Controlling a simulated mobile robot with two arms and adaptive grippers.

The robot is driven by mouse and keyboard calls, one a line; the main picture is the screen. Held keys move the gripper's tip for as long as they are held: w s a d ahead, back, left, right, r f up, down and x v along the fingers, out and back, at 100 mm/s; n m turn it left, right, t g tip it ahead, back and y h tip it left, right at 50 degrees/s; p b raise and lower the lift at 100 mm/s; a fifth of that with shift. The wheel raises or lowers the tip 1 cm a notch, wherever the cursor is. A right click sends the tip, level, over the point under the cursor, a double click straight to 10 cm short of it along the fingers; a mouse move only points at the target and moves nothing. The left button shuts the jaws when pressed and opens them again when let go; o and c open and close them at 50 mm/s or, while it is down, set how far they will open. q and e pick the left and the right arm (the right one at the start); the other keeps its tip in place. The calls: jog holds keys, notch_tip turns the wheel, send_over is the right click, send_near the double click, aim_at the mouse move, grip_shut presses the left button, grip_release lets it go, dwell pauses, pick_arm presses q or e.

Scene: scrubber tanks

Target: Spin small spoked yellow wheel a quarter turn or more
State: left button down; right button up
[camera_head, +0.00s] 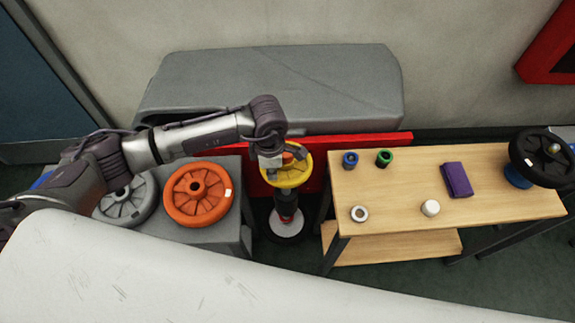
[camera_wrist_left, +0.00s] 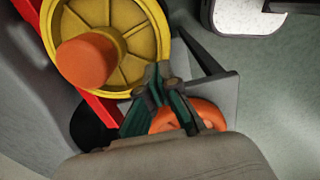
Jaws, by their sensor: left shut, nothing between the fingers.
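The small spoked yellow wheel (camera_head: 293,181) stands on a post between the grey block and the wooden table. My right gripper is not in view.
An orange wheel (camera_head: 198,194) and a grey wheel (camera_head: 128,201) lie on the grey block (camera_head: 231,232) at left. The wooden table (camera_head: 400,195) at right holds small rings, a purple block (camera_head: 456,180) and a black wheel (camera_head: 541,157). A red panel (camera_head: 356,143) stands behind.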

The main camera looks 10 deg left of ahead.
aim_at(291, 183)
pick_arm(q)
jog(key=shift+f+b, duration=0.65)
jog(key=shift+f, duration=0.1)
jog(key=shift+s+d, duration=0.15)
jog(key=shift+d, duration=0.7)
jog(key=shift+d+f+b, duration=0.1)
jog(key=shift+d+b, duration=0.4)
jog(key=shift+b, duration=0.05)
jog(key=shift+d, duration=0.35)
jog(key=shift+w+d+b, duration=0.2)
jog(key=shift+d+b, duration=0.3)
jog(key=shift+d, duration=0.25)
